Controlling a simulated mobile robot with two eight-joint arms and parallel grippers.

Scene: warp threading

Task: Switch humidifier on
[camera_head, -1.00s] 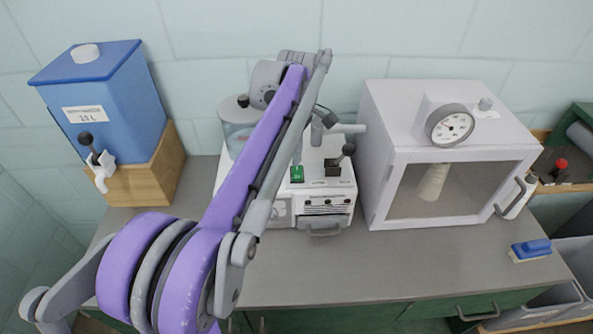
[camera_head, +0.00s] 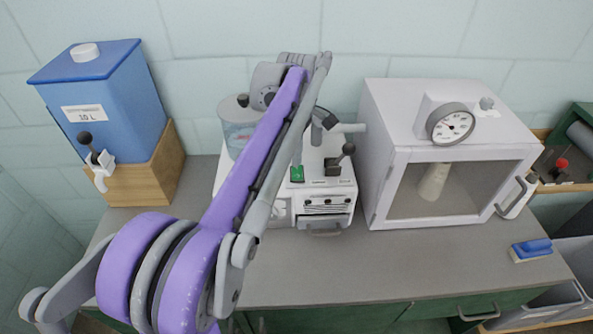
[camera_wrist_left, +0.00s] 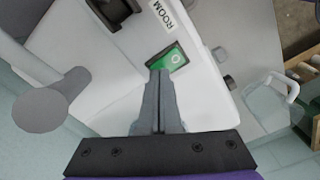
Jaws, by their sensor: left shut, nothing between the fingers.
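The humidifier is a white machine (camera_head: 285,215) on the counter, with a clear tank (camera_head: 240,118) at its back left, partly hidden behind my left arm. A green switch (camera_head: 297,174) sits on its top, left of a black lever (camera_head: 346,160). In the left wrist view the green switch (camera_wrist_left: 172,57) shows a pale round mark and lies beside a "ROOM" label. My left gripper (camera_wrist_left: 160,73) is shut and empty, its fingertips at the switch's near edge. I cannot tell whether they touch it. My right gripper is not in view.
A white cabinet (camera_head: 380,210) with a round gauge (camera_head: 451,124) stands close on the right. A blue water tank (camera_head: 120,115) sits on a wooden block at the left. A blue brush (camera_head: 532,249) lies at the counter's right end. The front counter (camera_head: 380,270) is clear.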

